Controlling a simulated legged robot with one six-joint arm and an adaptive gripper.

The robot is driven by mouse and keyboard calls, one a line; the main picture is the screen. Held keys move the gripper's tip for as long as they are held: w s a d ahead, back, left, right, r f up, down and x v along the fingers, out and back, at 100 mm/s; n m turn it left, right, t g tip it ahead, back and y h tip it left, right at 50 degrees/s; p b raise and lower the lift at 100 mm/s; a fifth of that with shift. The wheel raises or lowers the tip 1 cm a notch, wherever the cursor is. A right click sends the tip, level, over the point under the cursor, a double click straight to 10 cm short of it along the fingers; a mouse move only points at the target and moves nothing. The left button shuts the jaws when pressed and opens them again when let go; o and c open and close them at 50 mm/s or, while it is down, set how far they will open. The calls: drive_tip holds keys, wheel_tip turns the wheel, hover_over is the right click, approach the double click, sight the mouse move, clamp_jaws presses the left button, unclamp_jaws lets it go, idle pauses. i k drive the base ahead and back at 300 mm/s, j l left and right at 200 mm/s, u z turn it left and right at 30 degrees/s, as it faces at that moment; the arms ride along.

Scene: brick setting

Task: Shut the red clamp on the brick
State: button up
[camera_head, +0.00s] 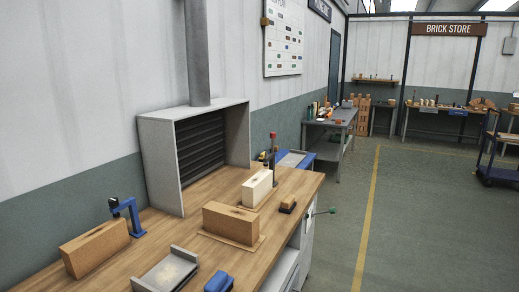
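A small upright tool with a red part (272,146) stands just behind the cream brick (257,188) on the wooden bench; it looks like the red clamp. Its lower end is partly hidden by the brick, and I cannot tell whether its jaw is open or touches the brick. A brown brick (231,224) sits on a thin board nearer to me. An orange-brown brick (95,249) lies at the left, with a blue clamp (131,218) at its right end. My gripper is not in view.
A grey metal hood (160,168) stands at the back of the bench (182,228). A green-knobbed lever (331,211) sticks out at the right edge. The floor (425,215) beyond is clear.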

sight(272, 135)
drive_tip(key=i+u, duration=0.1)
drive_tip(key=i, duration=0.2)
drive_tip(key=i+l, duration=0.35)
drive_tip(key=i, duration=0.15)
drive_tip(key=i+l, duration=0.35)
drive_tip(key=i, duration=0.2)
drive_tip(key=i+l, duration=0.35)
drive_tip(key=i, duration=0.15)
drive_tip(key=i+l, duration=0.4)
drive_tip(key=i+l+z, duration=0.1)
drive_tip(key=i+l, duration=0.25)
drive_tip(key=i, duration=0.25)
